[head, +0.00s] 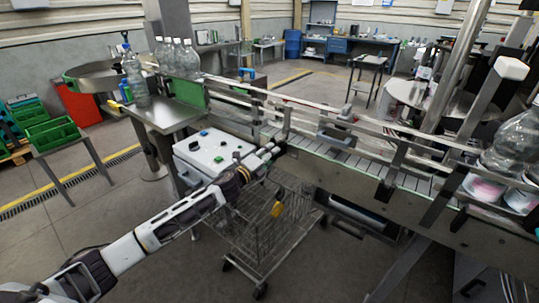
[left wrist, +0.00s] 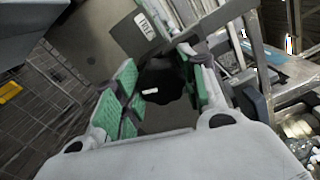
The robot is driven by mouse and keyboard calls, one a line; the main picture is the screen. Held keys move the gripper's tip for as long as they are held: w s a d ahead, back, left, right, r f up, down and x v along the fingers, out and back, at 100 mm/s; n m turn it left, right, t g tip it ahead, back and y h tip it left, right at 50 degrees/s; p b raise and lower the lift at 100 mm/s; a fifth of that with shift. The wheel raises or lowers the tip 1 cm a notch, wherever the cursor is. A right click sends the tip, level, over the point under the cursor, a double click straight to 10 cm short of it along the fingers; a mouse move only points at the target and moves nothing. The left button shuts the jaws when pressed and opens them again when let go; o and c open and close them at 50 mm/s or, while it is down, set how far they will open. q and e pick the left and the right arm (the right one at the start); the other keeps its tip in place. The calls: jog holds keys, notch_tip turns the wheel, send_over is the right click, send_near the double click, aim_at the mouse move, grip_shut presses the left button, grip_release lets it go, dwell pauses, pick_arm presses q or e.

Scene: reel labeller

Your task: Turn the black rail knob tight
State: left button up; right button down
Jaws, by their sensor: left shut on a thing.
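The black rail knob (left wrist: 163,84) is a dark, round piece with a small white mark. In the left wrist view it sits between the green-padded fingers of my left gripper (left wrist: 160,92). In the head view my left arm reaches from the lower left to the near side of the conveyor. There the left gripper (head: 270,152) is shut on the knob (head: 282,146), which is mostly hidden by the fingers. My right gripper is not in view.
The conveyor (head: 345,172) with its guide rails runs from left to lower right. A white control box (head: 205,155) with buttons is left of the gripper. A wire cart (head: 265,235) stands below the arm. Clear bottles (head: 135,78) stand at the left end.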

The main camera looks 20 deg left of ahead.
pick_arm(q)
jog(key=shift+d+m+p, duration=0.1)
jog(key=shift+m+p, duration=0.55)
jog(key=shift+m, duration=3.05)
jog(key=shift+s, duration=0.1)
jog(key=o, duration=1)
jog(key=shift+r, duration=0.1)
jog(key=shift+o, duration=0.2)
jog(key=shift+s, duration=0.15)
jog(key=v, duration=1.1)
jog(key=shift+s, duration=0.3)
